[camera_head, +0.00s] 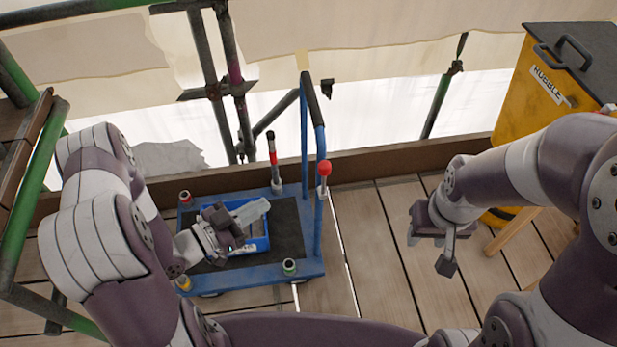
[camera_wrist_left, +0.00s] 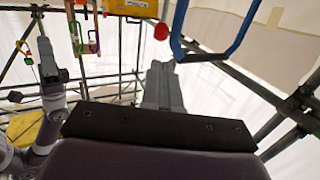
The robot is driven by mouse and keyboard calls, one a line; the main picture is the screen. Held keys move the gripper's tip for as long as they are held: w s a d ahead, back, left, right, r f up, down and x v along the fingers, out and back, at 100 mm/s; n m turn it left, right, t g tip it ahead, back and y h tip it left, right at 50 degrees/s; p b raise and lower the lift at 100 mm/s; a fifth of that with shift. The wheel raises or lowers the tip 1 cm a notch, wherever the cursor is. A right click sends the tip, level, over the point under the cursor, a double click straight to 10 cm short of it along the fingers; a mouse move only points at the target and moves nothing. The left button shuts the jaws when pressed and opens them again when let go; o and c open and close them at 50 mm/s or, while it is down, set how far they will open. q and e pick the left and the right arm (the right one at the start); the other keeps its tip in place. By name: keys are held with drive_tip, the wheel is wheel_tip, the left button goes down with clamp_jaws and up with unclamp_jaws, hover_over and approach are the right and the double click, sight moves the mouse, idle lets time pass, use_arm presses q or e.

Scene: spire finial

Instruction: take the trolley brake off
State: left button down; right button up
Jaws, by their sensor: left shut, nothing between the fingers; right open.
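The blue trolley (camera_head: 310,268) stands on the planks with a black mat on its deck and a blue push handle (camera_head: 304,130) with a black grip. A lever with a red ball knob (camera_head: 324,168) stands upright by the handle's right post. The red knob (camera_wrist_left: 161,31) also shows in the left wrist view, beyond my fingers and beside the blue handle (camera_wrist_left: 222,48). My left gripper (camera_head: 258,210) is shut and empty above the deck, apart from the knob. My right gripper (camera_head: 432,250) is open and empty over the planks, right of the trolley.
A blue tray (camera_head: 262,244) sits on the deck under my left gripper. A red, black and white upright piece (camera_head: 273,160) stands by the handle's left post. A yellow rubble bin (camera_head: 525,95) is at right.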

sight(320, 171)
use_arm(q)
drive_tip(key=shift+r, duration=0.15)
drive_tip(key=x, duration=1.4)
drive_tip(key=shift+w, duration=0.1)
drive_tip(key=shift+r, duration=0.1)
